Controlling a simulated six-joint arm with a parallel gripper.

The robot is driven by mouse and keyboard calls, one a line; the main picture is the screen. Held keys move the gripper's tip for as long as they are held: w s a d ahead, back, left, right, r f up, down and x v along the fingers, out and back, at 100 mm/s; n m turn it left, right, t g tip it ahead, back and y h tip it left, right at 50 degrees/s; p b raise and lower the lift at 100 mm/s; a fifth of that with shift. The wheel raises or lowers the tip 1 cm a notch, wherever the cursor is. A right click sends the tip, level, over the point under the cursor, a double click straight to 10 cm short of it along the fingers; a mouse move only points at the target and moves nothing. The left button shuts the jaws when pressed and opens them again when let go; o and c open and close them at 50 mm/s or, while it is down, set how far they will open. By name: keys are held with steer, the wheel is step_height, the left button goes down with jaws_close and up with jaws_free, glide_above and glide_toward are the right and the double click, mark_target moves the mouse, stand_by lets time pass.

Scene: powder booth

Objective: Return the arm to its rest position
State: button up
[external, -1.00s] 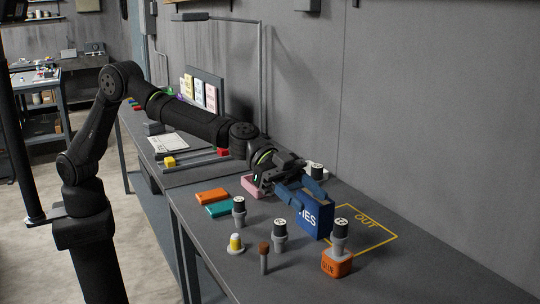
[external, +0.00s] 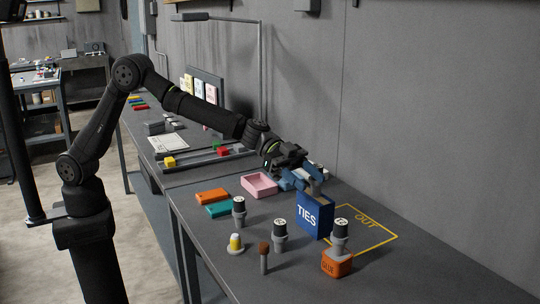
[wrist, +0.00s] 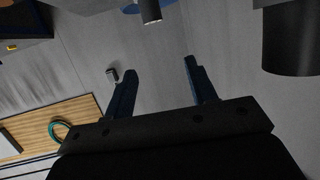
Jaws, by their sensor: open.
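My gripper (external: 298,182) is in the air beside and just above the top of the blue box marked TIES (external: 314,216). Its blue fingers are spread apart. In the wrist view the two fingers (wrist: 162,82) are apart with nothing between them. The TIES box stands upright on the bench, partly inside or beside the yellow OUT outline (external: 368,222); I cannot tell which. My arm reaches out from its base at the left, bent at the elbow.
Near the box stand several grey black-topped holders (external: 280,236), an orange block (external: 337,262) and a brown-topped peg (external: 264,257). A pink tray (external: 259,184), orange box (external: 211,196) and teal box (external: 219,210) lie further left. A lamp post (external: 262,80) rises behind.

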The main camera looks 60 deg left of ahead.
steer(key=shift+f, duration=2.8)
